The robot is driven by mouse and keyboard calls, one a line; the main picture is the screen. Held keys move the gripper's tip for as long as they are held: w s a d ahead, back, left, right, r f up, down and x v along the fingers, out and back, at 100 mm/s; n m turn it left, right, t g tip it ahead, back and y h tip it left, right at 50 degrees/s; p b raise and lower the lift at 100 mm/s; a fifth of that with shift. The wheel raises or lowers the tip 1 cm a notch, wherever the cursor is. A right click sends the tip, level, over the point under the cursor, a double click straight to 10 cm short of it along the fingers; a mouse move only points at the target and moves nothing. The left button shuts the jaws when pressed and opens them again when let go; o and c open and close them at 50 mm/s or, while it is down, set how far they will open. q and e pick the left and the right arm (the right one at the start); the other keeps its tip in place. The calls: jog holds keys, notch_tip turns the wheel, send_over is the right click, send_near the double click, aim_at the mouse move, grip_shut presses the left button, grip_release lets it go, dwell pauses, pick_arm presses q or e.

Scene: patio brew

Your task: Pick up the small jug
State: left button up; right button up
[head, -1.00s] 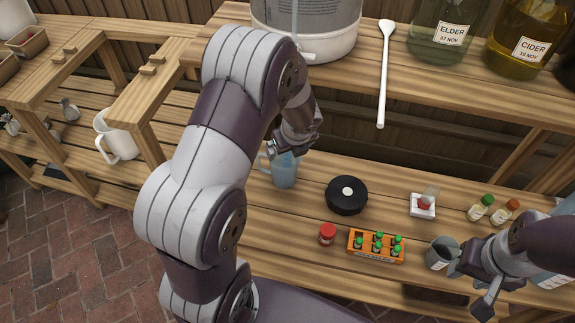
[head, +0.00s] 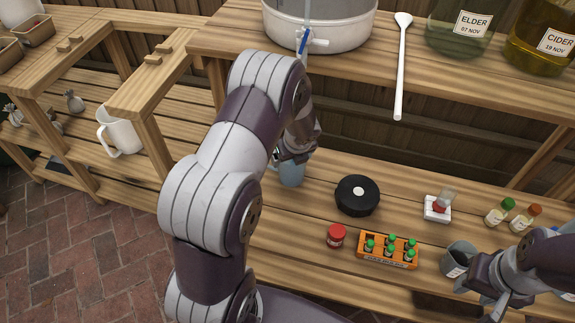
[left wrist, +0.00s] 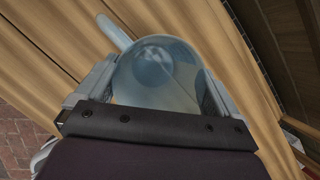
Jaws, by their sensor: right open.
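The small jug (head: 291,174) is pale blue and see-through, and stands upright on the lower wooden shelf. My left gripper (head: 291,155) is at its top, partly hidden by my own arm. In the left wrist view the jug (left wrist: 156,72) sits between the two fingers, with its handle toward the upper left. The fingers lie close along both its sides; whether they press on it I cannot tell. My right gripper (head: 488,301) is open and empty at the lower right, beside a grey labelled cup (head: 457,262).
A red-capped jar (head: 336,236) and an orange crate of small bottles (head: 373,258) are nearer the front edge. A white pitcher (head: 121,136) stands left. A large vessel (head: 345,28) is on the upper shelf.

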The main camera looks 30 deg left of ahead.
pick_arm(q)
jog(key=c, duration=0.3)
jog(key=d+r+p, duration=0.6)
jog(key=d+r, duration=0.5)
jog(key=shift+c, duration=0.2)
jog(key=s+a+f+b, duration=0.1)
jog(key=s+a+f, duration=0.25)
jog(key=s, duration=0.25)
jog(key=s+a+f, duration=0.3)
jog(key=s+f, duration=0.1)
jog(key=s, duration=0.2)
jog(key=w+a+p, duration=0.1)
jog(key=w, duration=0.4)
jog(key=w+a+p, duration=0.1)
jog(key=w, duration=0.4)
jog(key=w+a+p, duration=0.1)
jog(key=w, duration=0.4)
jog(key=shift+w+a+r+p, duration=0.25)
jog(key=shift+w+p, duration=0.1)
jog(key=b+x, duration=0.1)
jog(key=x, duration=0.3)
jog(key=shift+d+b, duration=0.4)
jog(key=shift+d, duration=0.05)
